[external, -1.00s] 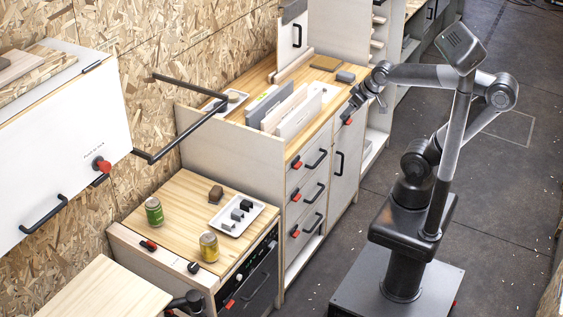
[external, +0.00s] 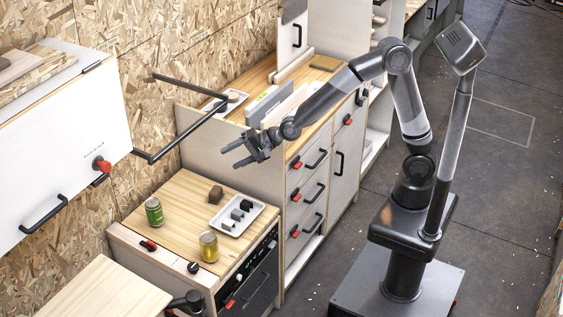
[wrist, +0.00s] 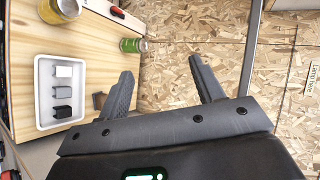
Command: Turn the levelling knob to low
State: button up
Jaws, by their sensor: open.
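No label naming a levelling knob is readable, so I cannot tell which knob it is. A red knob (external: 103,165) is on the white wall cabinet (external: 60,150). Small controls on the dark front panel (external: 262,252) are too small to read. My gripper (external: 230,157) is open and empty, above the back right of the low unit and apart from all these. Its two fingers also show in the wrist view (wrist: 161,68), with nothing between them.
On the low unit stand a green can (external: 154,211), a yellow jar (external: 209,246), a brown block (external: 216,194) and a white tray (external: 256,209) with small blocks. A black bar (external: 180,137) juts from the wall. A taller drawer unit (external: 235,150) stands behind.

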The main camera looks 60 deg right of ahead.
jog(key=a+f+m+t, duration=0.2)
jog(key=a+f+m, duration=1)
jog(key=a, duration=0.5)
jog(key=s+a+f+m+t+h, duration=0.1)
jog(key=s+a+f+m, duration=0.1)
jog(key=f+m, duration=0.15)
jog(key=s+a+f+m, duration=0.1)
jog(key=a+f+m, duration=0.1)
jog(key=f, duration=0.3)
jog(key=m+h, duration=0.4)
jog(key=m, duration=0.2)
send_near(195, 266)
jog(key=x, duration=0.8)
jog(key=shift+a, duration=0.1)
